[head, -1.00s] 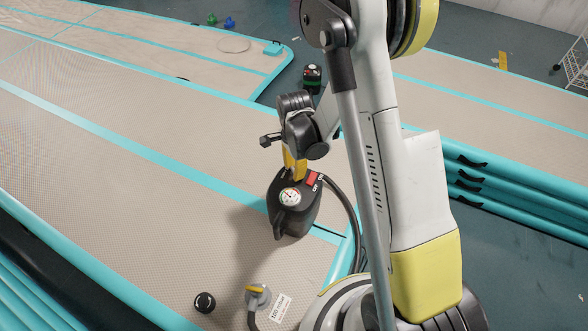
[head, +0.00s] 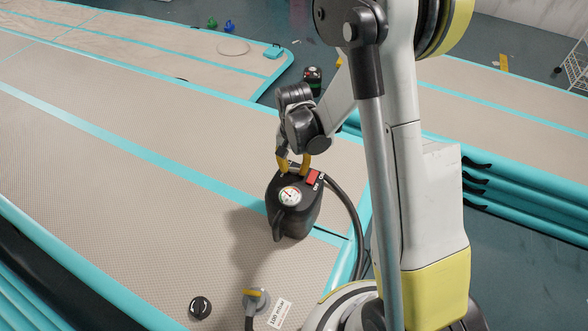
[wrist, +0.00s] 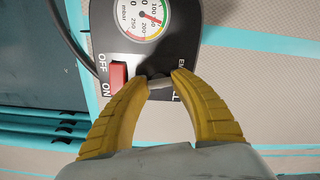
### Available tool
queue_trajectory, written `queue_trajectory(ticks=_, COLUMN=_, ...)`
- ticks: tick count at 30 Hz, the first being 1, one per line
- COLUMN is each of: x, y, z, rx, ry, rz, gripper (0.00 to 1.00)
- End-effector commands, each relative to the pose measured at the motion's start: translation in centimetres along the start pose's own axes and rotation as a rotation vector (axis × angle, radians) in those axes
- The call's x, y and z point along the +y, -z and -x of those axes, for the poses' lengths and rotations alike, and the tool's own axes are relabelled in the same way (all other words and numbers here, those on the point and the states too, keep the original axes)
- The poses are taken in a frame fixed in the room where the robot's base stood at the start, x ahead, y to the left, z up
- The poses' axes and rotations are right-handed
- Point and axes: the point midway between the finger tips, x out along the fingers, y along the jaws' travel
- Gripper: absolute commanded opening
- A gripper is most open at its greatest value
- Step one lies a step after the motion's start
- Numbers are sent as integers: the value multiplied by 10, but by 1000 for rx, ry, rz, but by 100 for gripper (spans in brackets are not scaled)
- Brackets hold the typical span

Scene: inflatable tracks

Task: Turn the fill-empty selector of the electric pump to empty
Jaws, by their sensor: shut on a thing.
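The electric pump (head: 294,215) is a black unit standing on the beige inflatable track, with a round gauge (head: 290,195) and a red ON/OFF switch (head: 314,178) on top. In the wrist view the gauge (wrist: 141,17) and red switch (wrist: 118,76) show clearly. The fill-empty selector (wrist: 160,84), a small grey lever, sits between the yellow fingertips of my gripper (wrist: 161,80). My gripper is shut on it. The fingers partly cover the printed labels; only "EM" and an "L" show. In the head view my gripper (head: 294,165) reaches down onto the pump's top.
A black hose (head: 352,220) runs from the pump down past my base. A grey valve fitting with a yellow lever (head: 257,298) and a black cap (head: 200,307) lie on the track in front. Stacked tracks (head: 515,208) stand at the right.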

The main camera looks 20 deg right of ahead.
Motion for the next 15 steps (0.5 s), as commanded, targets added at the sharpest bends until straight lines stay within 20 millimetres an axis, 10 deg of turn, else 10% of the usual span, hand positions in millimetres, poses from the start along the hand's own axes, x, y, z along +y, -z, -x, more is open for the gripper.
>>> queue_trajectory(ticks=15, x=0, y=-1, z=-1, rx=-1, ry=0, rz=364, gripper=0)
